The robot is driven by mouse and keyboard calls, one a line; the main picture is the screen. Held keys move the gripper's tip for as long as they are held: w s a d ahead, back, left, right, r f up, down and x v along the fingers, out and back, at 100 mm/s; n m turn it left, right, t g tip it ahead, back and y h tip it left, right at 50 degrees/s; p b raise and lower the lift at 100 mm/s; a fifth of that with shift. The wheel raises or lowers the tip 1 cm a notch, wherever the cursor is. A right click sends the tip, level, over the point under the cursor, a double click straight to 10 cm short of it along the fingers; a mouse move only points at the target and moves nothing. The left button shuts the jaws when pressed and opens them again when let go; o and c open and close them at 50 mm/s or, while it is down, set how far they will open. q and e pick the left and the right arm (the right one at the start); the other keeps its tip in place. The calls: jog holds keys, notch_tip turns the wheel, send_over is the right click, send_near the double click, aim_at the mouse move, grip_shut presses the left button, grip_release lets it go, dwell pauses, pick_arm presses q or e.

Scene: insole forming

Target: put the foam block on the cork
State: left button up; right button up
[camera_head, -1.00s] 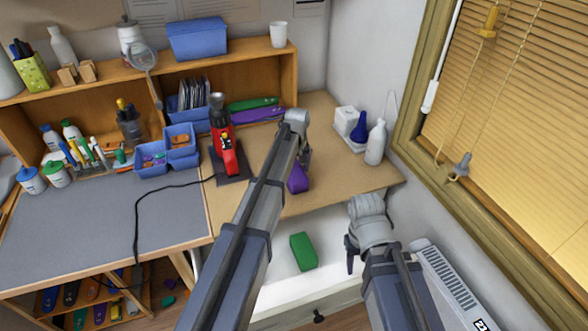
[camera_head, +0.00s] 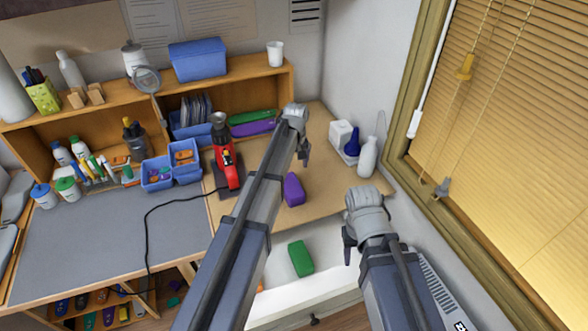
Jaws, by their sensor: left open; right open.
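A purple block (camera_head: 293,190) lies on the tan, cork-coloured surface (camera_head: 325,185) at the right of the bench. A green block (camera_head: 300,258) lies in the open white drawer (camera_head: 330,284) below it. I cannot tell by look alone which block is the foam one. My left gripper (camera_head: 303,153) is open and empty, just beyond the purple block and apart from it. My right gripper (camera_head: 350,246) is open and empty, to the right of the green block, over the drawer side. My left forearm hides part of the bench and drawer.
A red tool (camera_head: 226,165) with a black cord stands left of my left arm. Blue bins (camera_head: 172,172) and a wooden shelf (camera_head: 262,84) line the back. The grey mat (camera_head: 110,235) is mostly clear.

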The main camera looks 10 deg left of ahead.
pick_arm(q)
jog(key=s+d+m, duration=0.3)
jog(key=s+d, duration=0.1)
jog(key=s, duration=0.6)
jog(key=s+d+m+g, duration=0.1)
jog(key=s+d+m, duration=0.3)
jog(key=s, duration=0.6)
jog(key=s+d+m, duration=0.3)
jog(key=s+d, duration=0.1)
jog(key=s, duration=0.5)
jog(key=shift+s+m, duration=0.3)
jog(key=shift+s, duration=0.1)
